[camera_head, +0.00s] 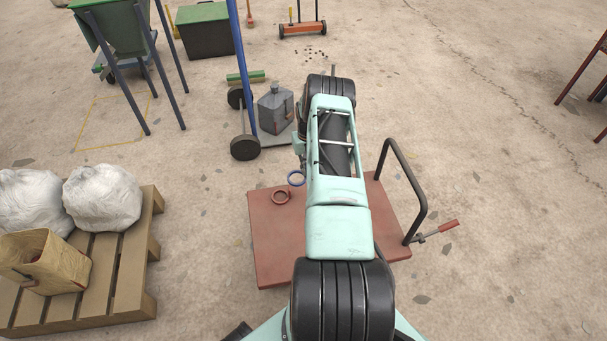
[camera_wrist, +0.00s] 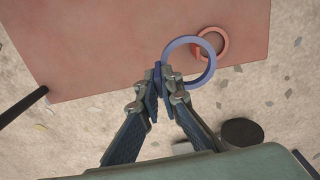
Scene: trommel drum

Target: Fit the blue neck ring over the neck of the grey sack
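The blue neck ring (camera_wrist: 188,39) is pinched by its rim between the fingertips of my gripper (camera_wrist: 162,73) in the wrist view. In the head view the ring (camera_head: 296,185) hangs at the left of my arm, over the far edge of the red platform; its gap to the platform cannot be judged. My gripper is mostly hidden behind my arm there. The grey sack (camera_head: 276,110), a boxy grey shape with a short neck on top, appears to stand upright beyond the platform, by a blue-poled, black-wheeled hand truck. It is apart from the ring.
A red ring (camera_head: 281,203) lies on the red platform cart (camera_head: 275,245), which has a black handle (camera_head: 403,180). The hand truck's blue pole (camera_head: 242,65) rises beside the sack. A pallet (camera_head: 105,270) with white sacks (camera_head: 103,198) stands left.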

